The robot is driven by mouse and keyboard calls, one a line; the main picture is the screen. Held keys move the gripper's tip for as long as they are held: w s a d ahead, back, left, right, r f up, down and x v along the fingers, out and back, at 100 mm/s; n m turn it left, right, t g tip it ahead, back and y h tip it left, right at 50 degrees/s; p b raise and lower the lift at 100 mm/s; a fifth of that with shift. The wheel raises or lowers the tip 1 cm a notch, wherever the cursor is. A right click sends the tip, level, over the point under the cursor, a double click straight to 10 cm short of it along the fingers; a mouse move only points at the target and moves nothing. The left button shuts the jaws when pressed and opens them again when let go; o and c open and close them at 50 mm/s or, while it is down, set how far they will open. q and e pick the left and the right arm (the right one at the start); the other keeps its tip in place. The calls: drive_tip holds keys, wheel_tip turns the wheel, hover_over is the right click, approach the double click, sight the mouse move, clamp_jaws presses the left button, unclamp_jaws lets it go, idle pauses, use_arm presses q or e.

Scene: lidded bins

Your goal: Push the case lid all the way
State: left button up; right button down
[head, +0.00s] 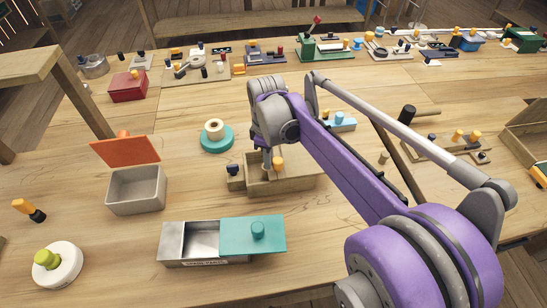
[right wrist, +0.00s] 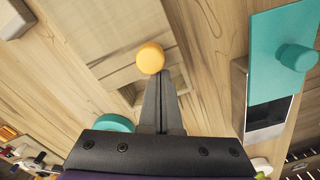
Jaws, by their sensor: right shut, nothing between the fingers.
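A wooden case (head: 292,187) stands mid-table in the head view, partly behind my right arm. Its flat wooden lid (right wrist: 112,28) carries a yellow knob (head: 278,162), also seen in the right wrist view (right wrist: 150,57). A recessed opening (right wrist: 130,92) shows beside the lid, on my gripper's side, so the lid does not cover the whole case. My right gripper (head: 268,168) is shut and empty, pointing down at the case left of the knob. In the right wrist view its fingertips (right wrist: 159,76) are right by the knob; I cannot tell whether they touch. My left gripper is out of view.
A metal tin (head: 201,240) with a partly open teal lid (head: 253,235) stands in front. A grey bin (head: 137,190) with a raised orange lid (head: 126,150) is at left. A tape roll on a teal base (head: 216,138) sits behind. Bare table lies between them.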

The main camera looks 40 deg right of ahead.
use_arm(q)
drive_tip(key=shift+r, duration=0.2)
use_arm(e)
drive_tip(key=shift+s+d, duration=0.7)
drive_tip(key=shift+d, duration=0.45)
drive_tip(key=shift+s+d, duration=0.75)
drive_tip(key=shift+d, duration=0.4)
drive_tip(key=shift+s+d, duration=0.7)
drive_tip(key=shift+d, duration=0.45)
drive_tip(key=shift+w+a+p, duration=0.3)
drive_tip(key=shift+w+a, duration=0.1)
drive_tip(key=shift+a, duration=0.2)
use_arm(q)
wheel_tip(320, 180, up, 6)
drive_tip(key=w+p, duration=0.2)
drive_tip(key=p, duration=0.2)
drive_tip(key=shift+p, duration=0.3)
use_arm(e)
wheel_tip(320, 180, up, 7)
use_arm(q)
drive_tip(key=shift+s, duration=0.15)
